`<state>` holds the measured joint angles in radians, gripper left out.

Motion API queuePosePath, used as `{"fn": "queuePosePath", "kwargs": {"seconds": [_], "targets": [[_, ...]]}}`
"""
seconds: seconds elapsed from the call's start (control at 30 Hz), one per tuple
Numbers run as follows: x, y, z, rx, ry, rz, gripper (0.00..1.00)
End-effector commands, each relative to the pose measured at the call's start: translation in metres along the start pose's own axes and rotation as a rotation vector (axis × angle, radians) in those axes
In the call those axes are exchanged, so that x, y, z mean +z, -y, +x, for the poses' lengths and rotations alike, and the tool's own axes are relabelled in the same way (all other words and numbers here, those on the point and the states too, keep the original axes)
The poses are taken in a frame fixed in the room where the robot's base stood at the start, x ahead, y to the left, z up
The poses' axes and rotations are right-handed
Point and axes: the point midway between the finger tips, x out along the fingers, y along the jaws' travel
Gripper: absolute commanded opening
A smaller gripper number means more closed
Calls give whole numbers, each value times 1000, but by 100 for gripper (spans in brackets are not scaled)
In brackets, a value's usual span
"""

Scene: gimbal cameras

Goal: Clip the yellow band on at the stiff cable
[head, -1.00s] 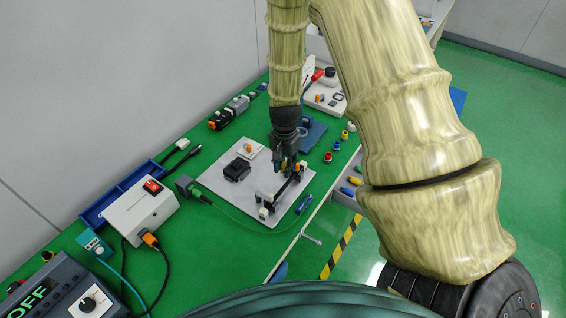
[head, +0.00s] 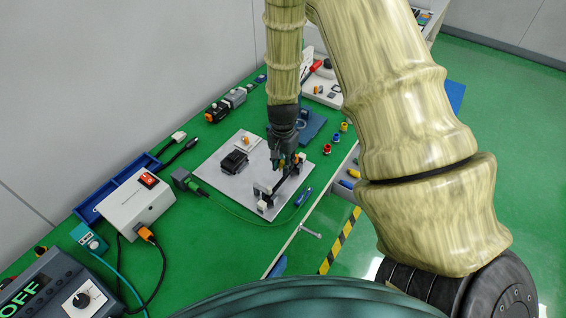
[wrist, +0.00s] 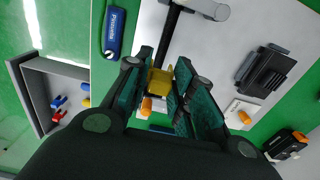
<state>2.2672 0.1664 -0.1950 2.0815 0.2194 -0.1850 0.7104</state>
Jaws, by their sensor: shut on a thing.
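The yellow band (wrist: 159,80) sits between the green-padded fingers of my gripper (wrist: 162,70) in the wrist view; the gripper is shut on it. The stiff cable (wrist: 169,37) is a straight black bar running up from the band to a grey-white holder. In the head view my gripper (head: 284,164) is low over the grey plate, at the far part of the black cable (head: 281,187). The band appears at the cable, but the fingers hide whether it is clipped around it or only touching.
The grey plate (head: 213,173) also carries a black box (head: 234,161). A blue marked tool (wrist: 114,32) lies beside the plate. A power box (head: 138,207) and green cable lie to the left. Red, blue and yellow parts (wrist: 60,101) lie in a drawer.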

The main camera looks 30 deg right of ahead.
Motion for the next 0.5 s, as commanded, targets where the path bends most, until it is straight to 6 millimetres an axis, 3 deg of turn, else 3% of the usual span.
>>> {"fn": "queuePosePath", "kwargs": {"seconds": [0.5], "targets": [[1,0,23,-4,0,1,2]]}}
